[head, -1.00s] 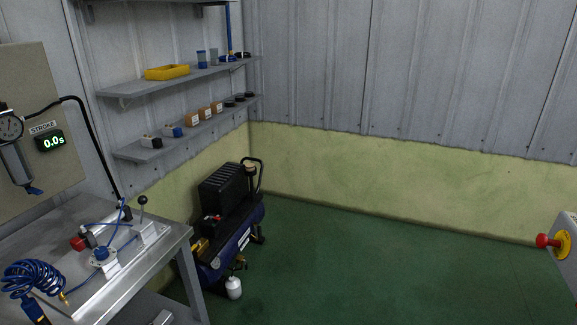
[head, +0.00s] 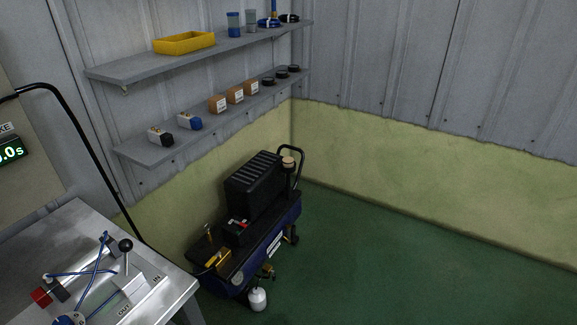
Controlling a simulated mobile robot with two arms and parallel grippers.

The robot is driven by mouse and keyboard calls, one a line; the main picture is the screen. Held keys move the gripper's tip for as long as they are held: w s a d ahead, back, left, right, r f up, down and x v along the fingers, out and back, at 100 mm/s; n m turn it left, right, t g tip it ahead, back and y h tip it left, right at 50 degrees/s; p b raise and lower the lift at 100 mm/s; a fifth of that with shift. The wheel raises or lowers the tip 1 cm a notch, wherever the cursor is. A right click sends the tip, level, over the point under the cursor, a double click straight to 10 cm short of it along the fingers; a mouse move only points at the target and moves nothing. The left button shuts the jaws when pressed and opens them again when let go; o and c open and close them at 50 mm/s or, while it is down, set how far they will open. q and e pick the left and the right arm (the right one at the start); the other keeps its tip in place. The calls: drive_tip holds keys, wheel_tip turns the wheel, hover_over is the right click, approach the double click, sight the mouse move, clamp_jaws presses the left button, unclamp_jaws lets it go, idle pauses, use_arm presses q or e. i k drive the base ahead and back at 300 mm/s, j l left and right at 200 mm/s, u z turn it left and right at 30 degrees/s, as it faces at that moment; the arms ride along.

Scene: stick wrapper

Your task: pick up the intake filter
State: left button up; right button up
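A small round part with a tan top and dark body (head: 288,163) sits at the back right of the black and blue air compressor (head: 268,240), beside its black handle. It looks like the intake filter, but it is too small to be sure. The compressor stands on the green floor against the wall. Neither of my grippers shows in the head view.
A metal workbench (head: 165,290) with valves and blue hoses stands at the lower left. An upper shelf (head: 125,72) holds a yellow tray (head: 184,43); a lower shelf (head: 150,154) holds small boxes and black discs. Green floor (head: 390,265) is clear to the right.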

sight(287, 161)
drive_tip(key=i+l+u, duration=0.15)
drive_tip(key=i+l, duration=0.25)
drive_tip(key=i+l+u, duration=0.1)
drive_tip(key=i+l, duration=0.3)
drive_tip(key=l, duration=0.15)
drive_tip(key=i+l+u, duration=0.15)
drive_tip(key=i+l, duration=0.2)
drive_tip(key=l, duration=0.15)
